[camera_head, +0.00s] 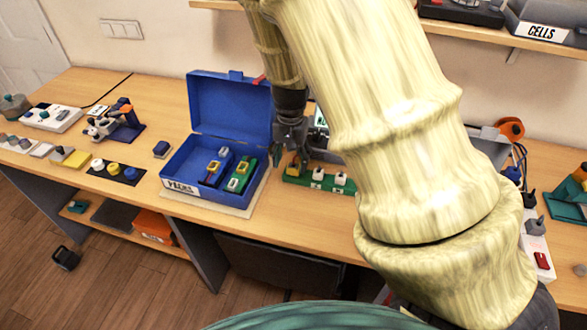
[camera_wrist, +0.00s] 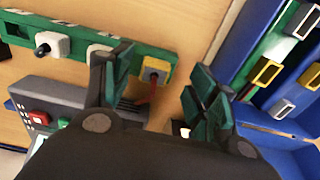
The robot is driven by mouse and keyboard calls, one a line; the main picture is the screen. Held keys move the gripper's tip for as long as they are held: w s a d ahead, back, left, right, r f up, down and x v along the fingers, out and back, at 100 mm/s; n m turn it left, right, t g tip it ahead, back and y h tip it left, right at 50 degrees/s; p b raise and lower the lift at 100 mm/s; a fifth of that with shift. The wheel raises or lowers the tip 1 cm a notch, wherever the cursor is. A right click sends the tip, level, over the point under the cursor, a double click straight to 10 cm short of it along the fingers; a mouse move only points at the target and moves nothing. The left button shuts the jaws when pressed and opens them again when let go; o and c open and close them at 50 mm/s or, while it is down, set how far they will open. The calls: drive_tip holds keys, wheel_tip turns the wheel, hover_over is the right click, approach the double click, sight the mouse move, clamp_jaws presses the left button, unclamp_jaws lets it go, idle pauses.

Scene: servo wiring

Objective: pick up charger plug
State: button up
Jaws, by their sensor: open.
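My gripper (camera_head: 291,143) is open and points down over the left end of the green strip (camera_head: 328,184), to the right of the blue case. In the wrist view, its spread green fingers (camera_wrist: 158,78) stand either side of a yellow block (camera_wrist: 157,71) with a dark opening, and a thin reddish piece shows below the block. I see nothing held between the fingers. I cannot tell for sure which thing is the charger plug. Dark plug-like pieces (camera_head: 531,198) stand at a white power strip (camera_head: 538,243) at the far right of the table.
The open blue case (camera_head: 203,143) holds several small modules. A grey device with a red button (camera_wrist: 40,118) lies close to the fingers. Small parts and a clamp fixture (camera_head: 115,125) occupy the table's left. My arm hides part of the table's right side.

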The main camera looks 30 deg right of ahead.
sight(292, 169)
drive_tip(key=shift+d+f+p, duration=0.2)
drive_tip(key=shift+f+p, duration=0.45)
drive_tip(key=shift+f, duration=1.6)
drive_tip(key=c, duration=1.1)
